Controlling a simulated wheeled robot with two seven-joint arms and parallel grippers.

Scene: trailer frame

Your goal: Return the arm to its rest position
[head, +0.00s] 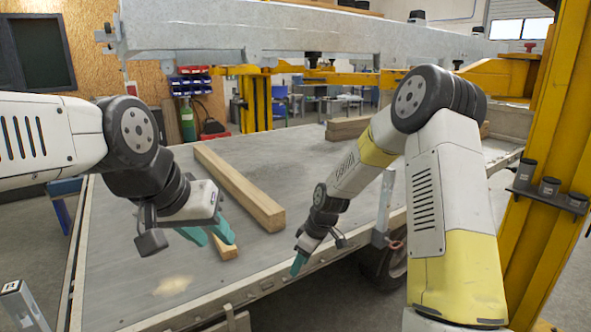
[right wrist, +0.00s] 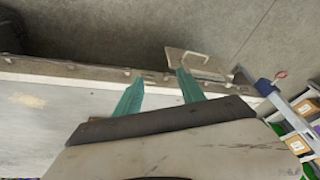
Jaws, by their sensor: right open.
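My right arm reaches in from the right in the head view, bent down toward the near edge of the trailer bed. Its gripper (head: 299,264) is over the bed's edge. In the right wrist view the two green fingers of the right gripper (right wrist: 159,78) stand apart with nothing between them. My left gripper (head: 218,242) points down over the bed at the left, its green fingers apart. The end of a short wooden piece (head: 230,252) shows just by its fingertips; I cannot tell whether they touch. The rest of that piece is hidden behind the gripper.
The grey trailer bed (head: 130,290) carries a long wooden beam (head: 240,187) between my two grippers. More timber (head: 346,128) lies farther back. A galvanised beam (head: 290,32) spans the back. A yellow post (head: 545,170) stands at the right, near my right arm.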

